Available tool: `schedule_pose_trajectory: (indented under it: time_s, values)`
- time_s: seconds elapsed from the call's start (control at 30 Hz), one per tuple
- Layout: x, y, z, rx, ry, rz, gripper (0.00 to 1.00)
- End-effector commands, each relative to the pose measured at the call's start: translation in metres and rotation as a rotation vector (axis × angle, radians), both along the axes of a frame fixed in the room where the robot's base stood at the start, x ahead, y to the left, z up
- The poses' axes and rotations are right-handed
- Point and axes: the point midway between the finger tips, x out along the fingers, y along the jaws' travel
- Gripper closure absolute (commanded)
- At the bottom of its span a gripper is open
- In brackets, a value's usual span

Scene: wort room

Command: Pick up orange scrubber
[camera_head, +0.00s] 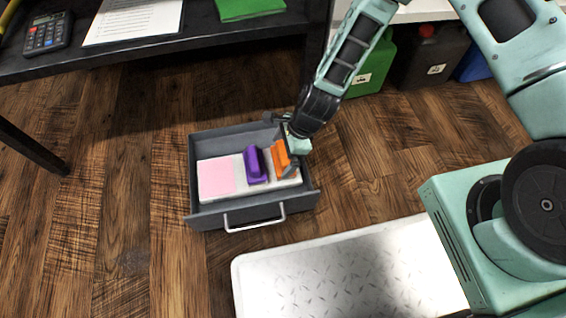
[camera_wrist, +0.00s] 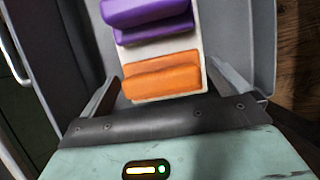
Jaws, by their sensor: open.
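The orange scrubber (camera_head: 281,158) lies at the right end of a pale board in an open grey drawer (camera_head: 204,217). In the wrist view the orange scrubber (camera_wrist: 161,76) sits between the two fingers of my gripper (camera_wrist: 163,84). The fingers are open, one to each side of it, and a gap shows on both sides. In the head view my gripper (camera_head: 291,142) reaches down into the drawer at its right side and partly covers the scrubber.
A purple scrubber (camera_head: 255,166) lies just left of the orange one, with a pink pad (camera_head: 216,177) further left. The drawer has low walls and a front handle (camera_head: 254,222). A black table (camera_head: 180,55) stands behind, with green (camera_head: 372,70) and dark jugs at the back right.

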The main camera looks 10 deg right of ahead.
Motion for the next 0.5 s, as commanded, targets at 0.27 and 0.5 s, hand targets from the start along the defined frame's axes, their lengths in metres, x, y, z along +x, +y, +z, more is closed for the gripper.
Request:
schedule_pose_trajectory:
  time_s: [0.27, 0.5]
  values:
    - [0.0003, 0.0003, -0.0002, 0.000, -0.001, 0.000, 0.17]
    - [0.0004, 0.0004, 0.0001, 0.000, -0.001, 0.000, 0.44]
